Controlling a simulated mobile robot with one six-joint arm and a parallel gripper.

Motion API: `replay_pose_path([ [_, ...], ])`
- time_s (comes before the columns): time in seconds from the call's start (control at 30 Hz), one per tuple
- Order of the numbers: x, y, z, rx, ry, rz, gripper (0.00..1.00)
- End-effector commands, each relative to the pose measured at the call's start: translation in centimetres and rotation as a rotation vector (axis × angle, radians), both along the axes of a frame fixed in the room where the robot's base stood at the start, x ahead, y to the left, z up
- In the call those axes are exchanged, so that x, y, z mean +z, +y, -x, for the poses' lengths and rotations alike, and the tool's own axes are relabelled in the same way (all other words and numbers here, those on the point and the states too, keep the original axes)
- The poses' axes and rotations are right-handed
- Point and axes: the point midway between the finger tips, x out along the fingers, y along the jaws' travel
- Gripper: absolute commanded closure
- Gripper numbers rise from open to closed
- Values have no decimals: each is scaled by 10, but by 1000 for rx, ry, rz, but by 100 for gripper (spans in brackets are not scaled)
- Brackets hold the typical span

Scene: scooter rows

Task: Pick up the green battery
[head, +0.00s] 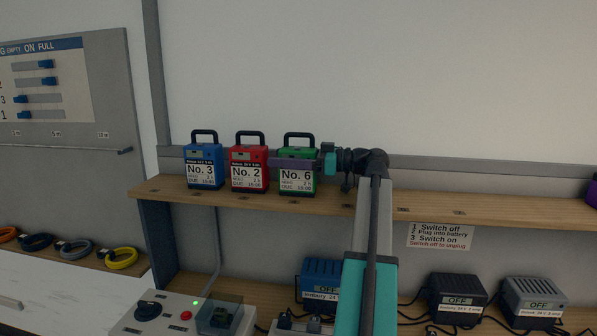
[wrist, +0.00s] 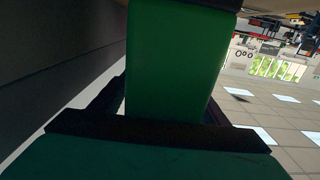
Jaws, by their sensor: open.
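The green battery (head: 300,181), labelled No. 6 with a black handle, stands upright on the wooden shelf (head: 240,200), right of the red battery. My gripper (head: 292,163) is at its upper part, coming from the right, with a greyish-purple finger across its front face above the label. In the wrist view the green battery (wrist: 172,60) fills the middle, close to the palm, with dark fingers of my gripper (wrist: 165,100) on both sides. The jaws are open. The far finger is hidden in the head view, and contact cannot be told.
The red battery No. 2 (head: 248,170) and blue battery No. 3 (head: 204,167) stand close to the left. The shelf right of my arm is mostly bare. Chargers (head: 457,299) and cables lie on the lower shelf. A wall is behind.

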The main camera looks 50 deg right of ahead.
Motion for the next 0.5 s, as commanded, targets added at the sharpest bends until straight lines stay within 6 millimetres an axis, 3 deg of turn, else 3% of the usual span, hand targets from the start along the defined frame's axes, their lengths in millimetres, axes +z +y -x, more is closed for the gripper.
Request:
replay_pose_path([
  [0.17, 0, 0, 0, 0, 0, 0, 31],
  [0.5, 0, 0, 0, 0, 0, 0, 87],
])
